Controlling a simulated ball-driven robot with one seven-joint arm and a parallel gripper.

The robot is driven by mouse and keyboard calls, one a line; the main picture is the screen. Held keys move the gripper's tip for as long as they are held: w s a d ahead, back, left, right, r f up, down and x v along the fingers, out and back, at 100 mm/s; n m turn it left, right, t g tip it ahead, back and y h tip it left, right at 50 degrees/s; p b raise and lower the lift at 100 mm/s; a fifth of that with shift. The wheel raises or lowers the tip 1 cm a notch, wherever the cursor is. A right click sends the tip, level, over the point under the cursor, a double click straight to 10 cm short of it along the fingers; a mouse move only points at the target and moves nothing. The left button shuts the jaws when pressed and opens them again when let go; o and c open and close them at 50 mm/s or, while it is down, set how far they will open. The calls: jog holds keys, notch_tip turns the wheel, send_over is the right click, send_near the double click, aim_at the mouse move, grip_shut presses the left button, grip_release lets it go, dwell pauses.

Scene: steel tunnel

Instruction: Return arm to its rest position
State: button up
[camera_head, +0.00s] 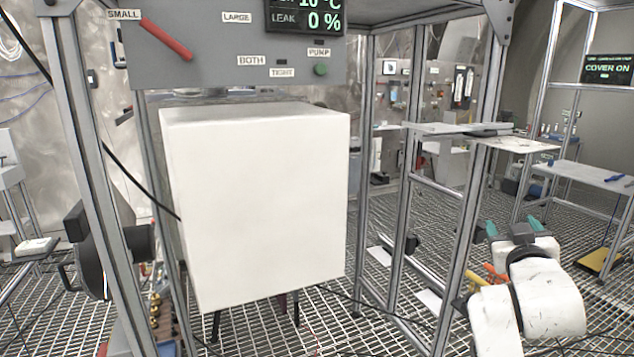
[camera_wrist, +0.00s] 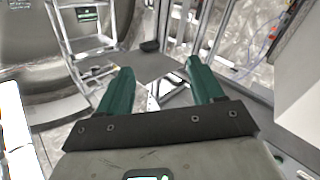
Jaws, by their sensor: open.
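My gripper (camera_head: 518,227) is at the lower right of the head view, at the end of my white arm, over the grated floor. Its two green fingers stand apart. In the wrist view my gripper (camera_wrist: 160,88) is open, with nothing between its fingers. A grey surface of a stand lies beyond the fingertips there. In the head view the fingers touch nothing that I can see.
A large white box (camera_head: 258,200) hangs in a metal frame (camera_head: 470,200) under a grey panel (camera_head: 215,50) with a red lever (camera_head: 166,40). A side table (camera_head: 590,175) stands at the right. Grated floor (camera_head: 400,330) lies between.

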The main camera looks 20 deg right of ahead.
jog(key=s+a+f+n+g+y, duration=0.1)
jog(key=s+a+f+g+y, duration=0.1)
jog(key=a+f, duration=0.45)
jog(key=s+a+f+g+y, duration=0.1)
jog(key=s+a+f+y, duration=0.2)
jog(key=f, duration=0.7)
jog(key=s+a+f+n+g+y, duration=0.1)
jog(key=s+a+f+g+y, duration=0.1)
jog(key=a+f, duration=0.45)
jog(key=s+a+f+n+g+y, duration=0.1)
jog(key=s+a+f+g, duration=0.1)
jog(key=s+f, duration=0.3)
jog(key=s+a+f+g+y, duration=0.2)
jog(key=s+a+f, duration=0.3)
jog(key=s, duration=0.5)
jog(key=s+a+f+n+g+y, duration=0.1)
jog(key=s+a+f+g+y, duration=0.1)
jog(key=s, duration=0.5)
notch_tip(320, 180, down, 4)
jog(key=shift+s+a+r+n+g, duration=0.15)
jog(key=shift+s+a+n+g, duration=0.2)
jog(key=shift+a+g, duration=0.7)
